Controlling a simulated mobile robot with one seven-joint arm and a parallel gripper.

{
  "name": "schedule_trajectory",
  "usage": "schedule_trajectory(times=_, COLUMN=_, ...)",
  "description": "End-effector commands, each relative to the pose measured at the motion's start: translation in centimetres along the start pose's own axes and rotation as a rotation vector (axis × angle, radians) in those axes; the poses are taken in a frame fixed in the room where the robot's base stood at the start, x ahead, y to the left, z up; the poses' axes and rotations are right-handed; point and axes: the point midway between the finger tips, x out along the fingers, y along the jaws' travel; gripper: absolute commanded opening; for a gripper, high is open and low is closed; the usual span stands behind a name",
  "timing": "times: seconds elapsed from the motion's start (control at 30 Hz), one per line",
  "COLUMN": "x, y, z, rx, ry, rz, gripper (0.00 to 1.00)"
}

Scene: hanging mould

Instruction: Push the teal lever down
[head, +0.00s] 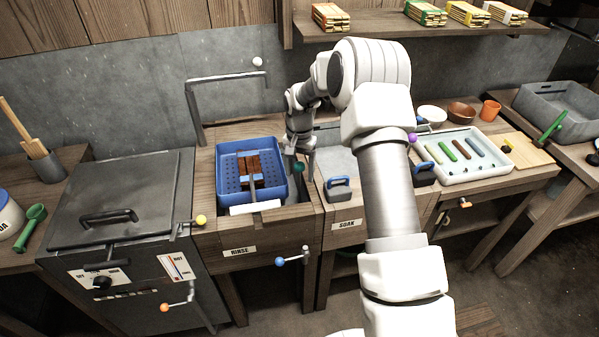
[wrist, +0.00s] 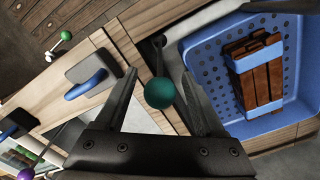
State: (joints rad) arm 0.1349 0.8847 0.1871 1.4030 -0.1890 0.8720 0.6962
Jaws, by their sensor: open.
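The teal lever's round knob (wrist: 160,93) shows in the wrist view between the two open fingers of my gripper (wrist: 160,74), with space on both sides. Its thin dark shaft runs up the picture from the knob toward the bench edge. In the head view the teal knob (head: 298,167) shows small at my gripper (head: 301,169), just right of the blue basket. My fingers point down there and partly hide the lever. I cannot tell whether a finger touches the knob.
A blue perforated basket (head: 222,186) holding brown blocks sits left of my gripper over the rinse basin. A blue-handled lid (head: 339,189) lies to the right. A blue-knobbed lever (head: 280,261) projects from the front below. A bent pipe (head: 190,95) stands behind the basket.

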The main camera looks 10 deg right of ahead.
Motion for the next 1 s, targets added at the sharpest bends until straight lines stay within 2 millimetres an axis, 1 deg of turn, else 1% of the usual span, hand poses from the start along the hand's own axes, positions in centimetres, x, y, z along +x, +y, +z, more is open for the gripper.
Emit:
schedule_trajectory(times=0.17, x=-3.2, y=-0.1, z=-0.1, rx=0.0, ry=0.004, rz=-0.003, gripper=0.71)
schedule_trajectory(times=0.4, x=-9.2, y=-0.1, z=-0.1, rx=0.0, ry=0.005, rz=-0.002, gripper=0.71)
schedule_trajectory(times=0.6, x=-13.7, y=-0.1, z=0.0, rx=0.0, ry=0.004, rz=-0.003, gripper=0.71)
schedule_trajectory(times=0.7, x=-15.2, y=-0.1, z=0.0, rx=0.0, ry=0.002, rz=-0.001, gripper=0.71)
schedule_trajectory(times=0.8, x=-16.2, y=0.0, z=0.0, rx=0.0, ry=0.002, rz=0.0, gripper=0.71)
schedule_trajectory(times=1.0, x=-16.9, y=0.0, z=0.0, rx=0.0, ry=0.0, rz=0.0, gripper=0.71)
